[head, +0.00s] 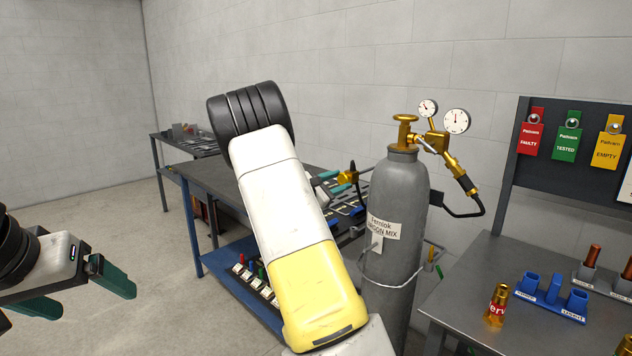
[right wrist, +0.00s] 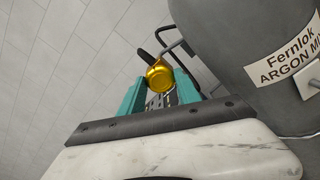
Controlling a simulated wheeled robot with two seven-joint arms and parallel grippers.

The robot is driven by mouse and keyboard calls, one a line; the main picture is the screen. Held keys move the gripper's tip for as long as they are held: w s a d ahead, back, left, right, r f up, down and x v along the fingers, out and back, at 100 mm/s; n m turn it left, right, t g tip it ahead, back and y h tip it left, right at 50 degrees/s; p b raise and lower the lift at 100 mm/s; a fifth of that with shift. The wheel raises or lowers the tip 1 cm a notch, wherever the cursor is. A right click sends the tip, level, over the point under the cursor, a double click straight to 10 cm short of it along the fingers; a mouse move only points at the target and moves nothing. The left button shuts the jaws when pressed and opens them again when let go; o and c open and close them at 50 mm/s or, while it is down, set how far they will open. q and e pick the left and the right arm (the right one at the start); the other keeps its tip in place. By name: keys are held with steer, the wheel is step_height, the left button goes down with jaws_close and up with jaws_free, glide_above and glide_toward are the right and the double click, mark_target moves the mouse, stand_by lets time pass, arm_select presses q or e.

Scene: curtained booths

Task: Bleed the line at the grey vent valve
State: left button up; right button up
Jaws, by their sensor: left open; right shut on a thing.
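A grey gas cylinder (head: 392,255) labelled Fernlok ARGON MIX stands upright, with a brass valve and handwheel (head: 405,130) on top. My right gripper (head: 345,183) is just left of the cylinder, mostly behind my own arm. In the right wrist view, its teal fingers are shut on a brass rounded fitting (right wrist: 159,77) with a dark curved part behind it. I cannot tell whether this is the vent valve; no grey valve is clearly seen. My left gripper (head: 92,290) is open and empty at the far left.
Two gauges (head: 441,113) and a hose (head: 462,212) sit by the cylinder valve. A steel bench (head: 540,335) at right holds a brass part (head: 497,305) and a blue holder (head: 552,294). Coloured tags (head: 568,135) hang behind. A dark workbench (head: 205,178) stands behind my right arm.

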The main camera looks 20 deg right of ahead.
steer(key=shift+f, duration=0.1)
steer(key=m, duration=0.9)
steer(key=m, duration=0.2)
steer(key=shift+m, duration=0.4)
steer(key=o, duration=0.8)
steer(key=shift+m, duration=0.6)
steer(key=o, duration=0.6)
steer(key=shift+c, duration=0.2)
